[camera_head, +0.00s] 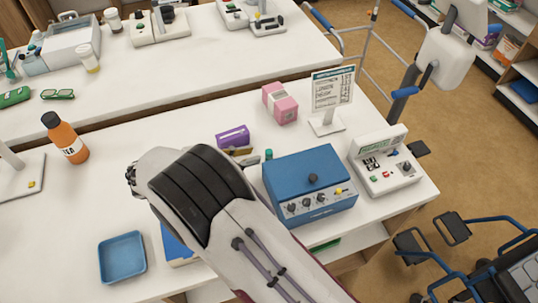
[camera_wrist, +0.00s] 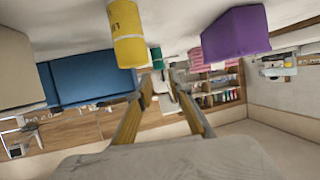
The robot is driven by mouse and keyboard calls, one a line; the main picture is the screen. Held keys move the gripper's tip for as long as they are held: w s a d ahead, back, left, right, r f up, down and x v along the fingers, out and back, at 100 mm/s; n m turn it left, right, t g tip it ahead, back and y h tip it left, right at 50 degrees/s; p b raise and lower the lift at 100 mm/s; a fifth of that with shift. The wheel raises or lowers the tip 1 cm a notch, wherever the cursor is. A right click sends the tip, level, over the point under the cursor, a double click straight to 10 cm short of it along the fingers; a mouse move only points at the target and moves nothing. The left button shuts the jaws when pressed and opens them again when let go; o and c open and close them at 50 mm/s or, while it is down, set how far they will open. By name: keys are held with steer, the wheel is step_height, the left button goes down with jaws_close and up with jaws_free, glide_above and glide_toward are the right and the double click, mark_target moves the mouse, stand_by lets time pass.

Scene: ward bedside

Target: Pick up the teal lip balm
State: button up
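The teal lip balm (camera_head: 268,154) is a small upright cylinder just left of the blue control box in the head view. In the wrist view, which shows the table upside down, a teal cylinder (camera_wrist: 157,57) lines up between the fingertips and appears beyond them. My gripper (camera_wrist: 160,79) is open, its two yellow-lined fingers apart with nothing between them. In the head view my arm hides most of the gripper.
A yellow cylinder (camera_wrist: 127,40) with dark print is close by the fingers in the wrist view. A purple container (camera_head: 232,137) and pink box (camera_head: 280,104) lie behind. The blue control box (camera_head: 285,172) stands right. Bare tabletop shows at left.

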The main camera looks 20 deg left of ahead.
mark_target(267, 152)
steer(key=shift+w+d+f, duration=0.2)
steer(key=shift+w, duration=0.1)
steer(key=shift+x, duration=2.6)
steer(key=shift+s, duration=0.1)
steer(key=c, duration=0.4)
steer(key=shift+c, duration=0.2)
step_height(267, 152, up, 10)
